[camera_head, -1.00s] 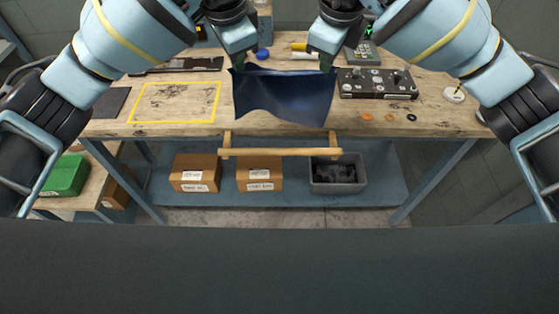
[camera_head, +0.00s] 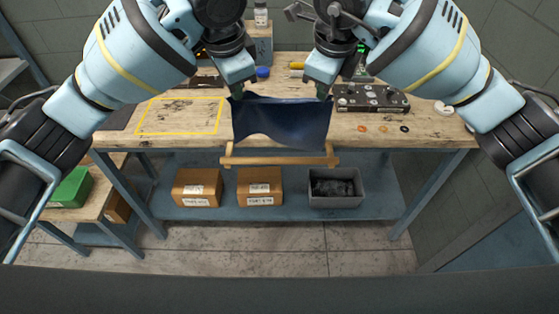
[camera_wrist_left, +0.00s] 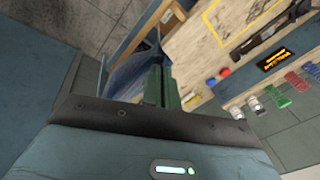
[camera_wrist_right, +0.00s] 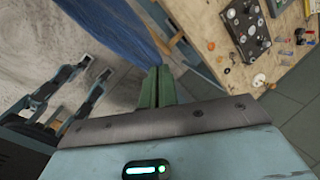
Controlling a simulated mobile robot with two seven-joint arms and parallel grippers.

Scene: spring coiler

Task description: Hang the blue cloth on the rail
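The dark blue cloth (camera_head: 280,122) hangs stretched between my two grippers in the head view, its lower edge sagging in front of the workbench. My left gripper (camera_head: 238,92) is shut on its upper left corner. My right gripper (camera_head: 323,92) is shut on its upper right corner. The cloth also shows beside the closed green fingers in the left wrist view (camera_wrist_left: 135,75) and in the right wrist view (camera_wrist_right: 115,28). The wooden rail (camera_head: 280,160) juts from the bench front, just below the cloth's lower edge in the head view. The cloth hides part of its brackets' surroundings.
The workbench (camera_head: 400,133) carries a control panel (camera_head: 370,98), small rings and a yellow taped rectangle (camera_head: 180,101). Boxes (camera_head: 198,188) and a grey bin (camera_head: 336,188) stand on the lower shelf. A green bin (camera_head: 72,188) is at the left. Floor in front is clear.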

